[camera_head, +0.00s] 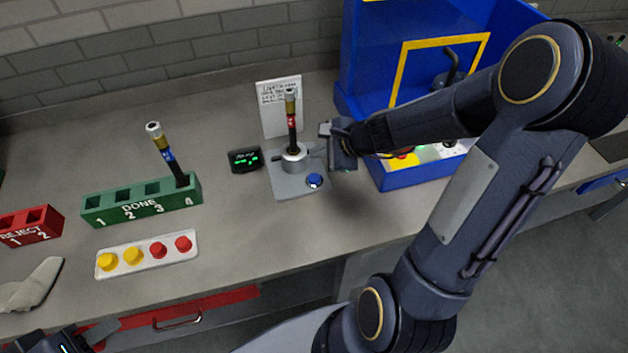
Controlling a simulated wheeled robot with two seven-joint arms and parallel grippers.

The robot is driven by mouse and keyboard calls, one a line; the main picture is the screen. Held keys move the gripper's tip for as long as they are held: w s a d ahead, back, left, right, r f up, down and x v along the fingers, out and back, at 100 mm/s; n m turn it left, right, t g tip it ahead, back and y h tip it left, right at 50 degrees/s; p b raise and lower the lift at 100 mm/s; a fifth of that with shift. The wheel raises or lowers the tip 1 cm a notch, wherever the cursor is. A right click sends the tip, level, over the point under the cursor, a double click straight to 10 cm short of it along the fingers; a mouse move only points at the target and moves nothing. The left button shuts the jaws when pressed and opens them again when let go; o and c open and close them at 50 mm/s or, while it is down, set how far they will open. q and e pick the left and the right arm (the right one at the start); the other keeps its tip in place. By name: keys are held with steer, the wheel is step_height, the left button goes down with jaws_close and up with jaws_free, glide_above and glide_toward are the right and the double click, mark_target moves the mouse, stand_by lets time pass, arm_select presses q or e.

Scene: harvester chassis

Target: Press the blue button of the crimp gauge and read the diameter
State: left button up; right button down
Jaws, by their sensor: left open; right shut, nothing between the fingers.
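The crimp gauge (292,184) is a grey plate with a round metal holder (295,157) and a blue button (315,181) at its front right. A black hose piece with a red band and metal end (291,112) stands upright in the holder. A small black display (245,159) beside the gauge shows green characters too small to read. My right gripper (318,149) is shut and empty, just right of the holder and above and behind the button, apart from the button in the picture. My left gripper (100,337) is open at the bottom left, partly cut off, far from the gauge.
A green DONE rack (142,210) holds one hose in slot 4. A red REJECT rack (28,228) is at left. A white tray (150,263) holds yellow and red caps. A written card (280,104) stands behind the gauge. A blue machine (372,60) stands right.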

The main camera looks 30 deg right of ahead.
mark_target(318, 179)
step_height(318, 179, down, 6)
steer(key=b, duration=0.4)
steer(key=shift+r, duration=0.2)
steer(key=shift+f+b, duration=0.3)
steer(key=shift+b, duration=0.25)
stand_by(1.1)
steer(key=shift+f+b, duration=0.45)
steer(key=shift+b, duration=0.05)
steer(key=shift+f+b, duration=0.45)
steer(key=shift+b, duration=0.05)
stand_by(0.5)
steer(key=shift+r, duration=0.15)
steer(key=shift+r+p, duration=0.75)
steer(key=shift+p, duration=0.05)
